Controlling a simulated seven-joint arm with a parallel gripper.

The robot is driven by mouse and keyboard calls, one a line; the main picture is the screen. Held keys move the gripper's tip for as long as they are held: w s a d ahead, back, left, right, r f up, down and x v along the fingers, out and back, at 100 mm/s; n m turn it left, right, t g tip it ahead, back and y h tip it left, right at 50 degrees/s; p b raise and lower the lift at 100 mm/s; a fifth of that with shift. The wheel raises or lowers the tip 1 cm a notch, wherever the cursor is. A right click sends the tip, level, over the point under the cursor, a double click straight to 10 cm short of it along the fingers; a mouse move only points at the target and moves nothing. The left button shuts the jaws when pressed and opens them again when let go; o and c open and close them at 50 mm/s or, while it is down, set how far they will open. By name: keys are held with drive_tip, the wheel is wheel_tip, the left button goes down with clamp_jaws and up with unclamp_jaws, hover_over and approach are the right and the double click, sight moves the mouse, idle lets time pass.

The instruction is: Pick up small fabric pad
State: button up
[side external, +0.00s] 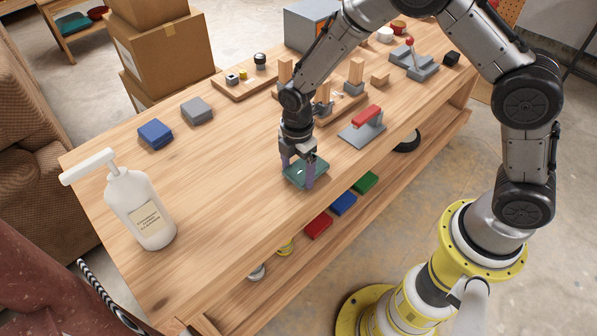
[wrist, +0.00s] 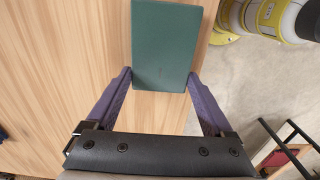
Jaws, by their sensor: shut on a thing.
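A flat, dark green rectangular pad (side external: 306,173) is between the fingers of my gripper (side external: 298,172), close to the front edge of the workbench. In the wrist view the pad (wrist: 166,42) reaches forward from the two purple fingertips (wrist: 161,80), which press its left and right sides near its lower end. My gripper is shut on it, pointing down. I cannot tell whether the pad touches the wood or is slightly above it. A blue pad (side external: 155,134) and a grey pad (side external: 197,110) lie apart on the left of the bench.
A white pump bottle (side external: 140,208) stands at the bench's left end. A red-handled grey device (side external: 362,126) is right of my gripper. Wooden trays with blocks (side external: 245,84) are behind. Bare wood (side external: 222,165) lies left of my gripper. A lower shelf holds coloured boxes (side external: 318,226).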

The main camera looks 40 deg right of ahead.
drive_tip(key=s+d+r, duration=0.4)
drive_tip(key=s+r, duration=0.8)
drive_tip(key=s, duration=0.1)
drive_tip(key=w+f, duration=0.1)
drive_tip(key=w, duration=0.3)
drive_tip(key=w+f, duration=0.2)
drive_tip(key=w, duration=0.1)
drive_tip(key=w+f, duration=0.1)
drive_tip(key=w, duration=0.3)
drive_tip(key=shift+w+a+f, duration=0.25)
drive_tip(key=shift+w+f, duration=0.05)
drive_tip(key=f, duration=0.1)
drive_tip(key=w+d+f, duration=0.1)
drive_tip(key=f, duration=0.1)
drive_tip(key=shift+w+d+f, duration=0.15)
drive_tip(key=shift+w+f, duration=0.15)
drive_tip(key=shift+f, duration=0.1)
drive_tip(key=shift+d+f, duration=0.1)
drive_tip(key=shift+f, duration=0.1)
drive_tip(key=shift+s, duration=0.1)
